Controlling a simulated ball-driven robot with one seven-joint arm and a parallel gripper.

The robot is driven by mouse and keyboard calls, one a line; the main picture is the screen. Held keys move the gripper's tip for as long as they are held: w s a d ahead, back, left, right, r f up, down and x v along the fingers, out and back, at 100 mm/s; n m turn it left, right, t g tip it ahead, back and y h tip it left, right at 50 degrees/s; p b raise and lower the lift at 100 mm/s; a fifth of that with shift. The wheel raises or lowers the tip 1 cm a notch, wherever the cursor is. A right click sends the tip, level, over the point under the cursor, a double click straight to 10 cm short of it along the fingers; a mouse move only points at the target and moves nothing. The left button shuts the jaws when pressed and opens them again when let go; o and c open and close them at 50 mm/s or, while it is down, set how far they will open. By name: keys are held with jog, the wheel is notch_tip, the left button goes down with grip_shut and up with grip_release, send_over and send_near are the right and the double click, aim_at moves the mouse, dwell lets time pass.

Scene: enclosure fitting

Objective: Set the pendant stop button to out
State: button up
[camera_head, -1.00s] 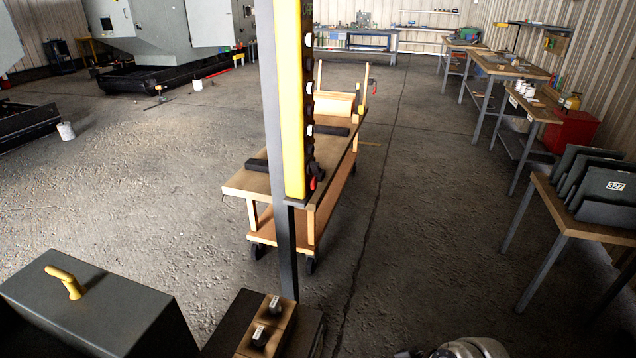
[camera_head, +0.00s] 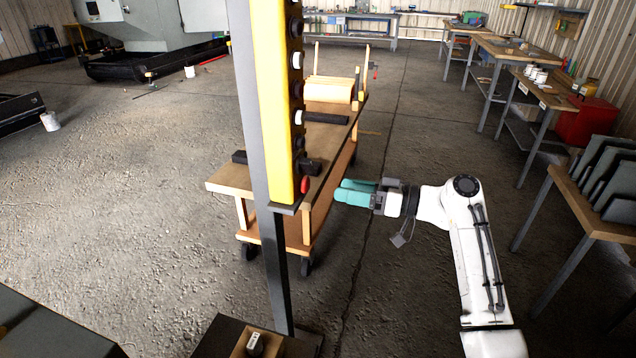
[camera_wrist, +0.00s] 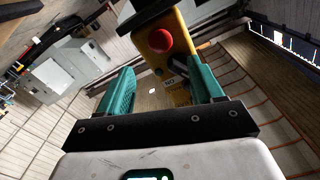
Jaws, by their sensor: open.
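The yellow pendant (camera_head: 275,100) hangs upright on a grey post, with a column of black and white buttons along its right edge. Its red stop button (camera_head: 304,185) is at the lower end. In the wrist view the round red stop button (camera_wrist: 159,41) shows on the yellow pendant face, ahead of and between the fingers. I cannot tell whether it is pressed in or out. My gripper (camera_head: 337,190) has teal fingers pointing left at the button, a short way to its right and not visibly touching. The wrist view shows my gripper (camera_wrist: 163,84) open and empty.
A wooden cart (camera_head: 225,180) stands behind the post. A wooden bench with dark panels (camera_head: 590,215) is at the right. Dark boxes (camera_head: 40,325) are at the lower left. Open concrete floor lies on the left and between post and right benches.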

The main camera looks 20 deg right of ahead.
aim_at(309, 183)
jog(key=x, duration=0.7)
jog(key=shift+a+p, duration=0.15)
jog(key=shift+p, duration=0.2)
grip_shut()
